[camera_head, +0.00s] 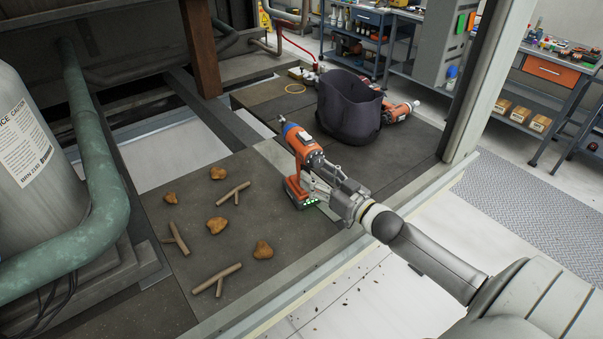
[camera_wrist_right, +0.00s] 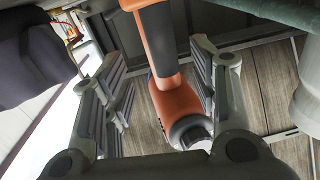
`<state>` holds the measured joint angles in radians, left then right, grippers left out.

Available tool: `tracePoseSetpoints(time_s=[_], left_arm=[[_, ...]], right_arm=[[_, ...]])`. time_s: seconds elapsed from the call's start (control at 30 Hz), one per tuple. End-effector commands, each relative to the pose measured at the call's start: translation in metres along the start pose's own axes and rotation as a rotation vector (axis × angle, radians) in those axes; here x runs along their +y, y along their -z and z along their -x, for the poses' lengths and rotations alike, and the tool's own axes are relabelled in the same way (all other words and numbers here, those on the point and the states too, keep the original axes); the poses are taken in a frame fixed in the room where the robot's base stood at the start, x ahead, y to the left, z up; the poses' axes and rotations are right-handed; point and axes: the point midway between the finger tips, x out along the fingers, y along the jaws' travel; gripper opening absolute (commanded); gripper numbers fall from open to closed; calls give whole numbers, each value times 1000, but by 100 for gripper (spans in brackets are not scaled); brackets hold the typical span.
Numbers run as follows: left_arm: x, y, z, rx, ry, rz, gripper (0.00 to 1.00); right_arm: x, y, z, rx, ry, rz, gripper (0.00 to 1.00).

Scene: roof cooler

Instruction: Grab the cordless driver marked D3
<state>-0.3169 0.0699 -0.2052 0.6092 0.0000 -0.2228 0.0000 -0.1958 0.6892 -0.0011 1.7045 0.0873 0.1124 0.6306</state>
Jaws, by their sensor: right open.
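An orange and grey cordless driver (camera_head: 303,143) with a blue tip stands upright on its battery on the dark platform. I cannot read any marking on it. My right gripper (camera_head: 316,184) is at its handle, on the side towards me. In the right wrist view the driver's orange and dark body (camera_wrist_right: 176,100) lies between the two open fingers (camera_wrist_right: 165,85), nearer the right finger. Whether that finger touches it I cannot tell. A second orange tool (camera_head: 400,111) lies partly hidden behind the dark bag. My left gripper is not in view.
The open dark bag (camera_head: 345,112) stands just behind the driver. Brown lumps (camera_head: 263,250) and sticks (camera_head: 216,279) lie on the platform to the left. A yellow ring (camera_head: 295,88) lies farther back. A post (camera_head: 480,80) rises at the right. A green pipe (camera_head: 100,190) borders the left.

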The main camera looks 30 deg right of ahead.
Motion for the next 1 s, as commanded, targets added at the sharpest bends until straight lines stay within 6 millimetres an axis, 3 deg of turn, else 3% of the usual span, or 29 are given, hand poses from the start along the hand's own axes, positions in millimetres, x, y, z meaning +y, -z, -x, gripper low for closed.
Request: tracePoseSetpoints(time_s=[0.17,0.4,0.6,0.87,1.0], left_arm=[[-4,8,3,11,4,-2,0],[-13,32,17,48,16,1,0],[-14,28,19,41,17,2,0],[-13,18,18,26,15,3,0],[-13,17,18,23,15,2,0]], right_arm=[[0,1,-8,0,0,-1,54],[-2,5,-37,1,-1,0,54],[-2,2,-54,1,-1,1,54],[-2,1,-57,-1,0,1,54],[-2,1,-56,-1,0,1,39]])
